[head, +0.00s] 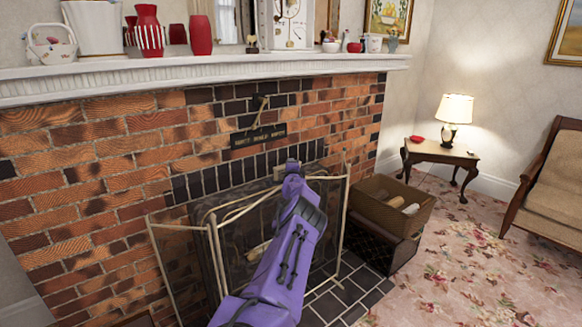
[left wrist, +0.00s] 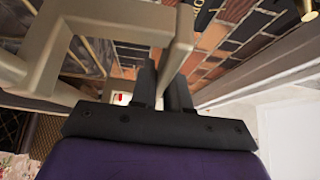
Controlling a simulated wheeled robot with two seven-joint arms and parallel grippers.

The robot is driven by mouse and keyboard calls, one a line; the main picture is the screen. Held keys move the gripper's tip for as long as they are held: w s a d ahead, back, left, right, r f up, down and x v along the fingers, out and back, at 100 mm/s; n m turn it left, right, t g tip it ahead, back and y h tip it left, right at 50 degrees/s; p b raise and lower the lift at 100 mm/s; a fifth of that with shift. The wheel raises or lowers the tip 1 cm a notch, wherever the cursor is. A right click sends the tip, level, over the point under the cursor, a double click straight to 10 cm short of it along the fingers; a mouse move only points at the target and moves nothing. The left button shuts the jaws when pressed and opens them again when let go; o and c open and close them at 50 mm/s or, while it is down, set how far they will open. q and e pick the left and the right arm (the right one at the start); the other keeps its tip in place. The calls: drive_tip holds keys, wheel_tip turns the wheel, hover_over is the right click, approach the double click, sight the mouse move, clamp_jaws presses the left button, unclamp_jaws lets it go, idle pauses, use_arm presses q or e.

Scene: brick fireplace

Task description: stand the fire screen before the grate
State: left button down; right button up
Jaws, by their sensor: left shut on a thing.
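The fire screen (head: 213,255) has a pale gold frame with see-through panels and side panels at an angle. In the head view it stands upright in front of the dark fireplace opening, over the tiled hearth; its foot is largely hidden. My purple left arm crosses in front of it. My left gripper (head: 281,173) is at the screen's top edge. In the left wrist view, the dark fingers (left wrist: 162,88) are shut on a bar of the gold frame (left wrist: 105,20). The grate is hard to make out behind the screen and arm. My right gripper is out of view.
A wicker basket (head: 393,208) on a dark box stands right of the hearth (head: 345,298). A white mantel (head: 200,75) with vases runs above the bricks. A small lamp table (head: 440,155) and an armchair (head: 558,185) stand right. The flowered carpet (head: 460,255) is clear.

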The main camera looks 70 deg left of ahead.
use_arm(q)
drive_tip(key=shift+w+r, duration=0.1)
drive_tip(key=shift+r, duration=0.1)
drive_tip(key=c, duration=1.4)
unclamp_jaws()
drive_tip(key=shift+d, duration=0.1)
drive_tip(key=o, duration=0.4)
drive_tip(key=shift+r, duration=0.15)
drive_tip(key=shift+c, duration=0.2)
drive_tip(key=shift+d, duration=0.15)
drive_tip(key=o, duration=0.3)
drive_tip(key=shift+s+f, duration=0.2)
drive_tip(key=shift+f, duration=0.1)
drive_tip(key=shift+r, duration=0.15)
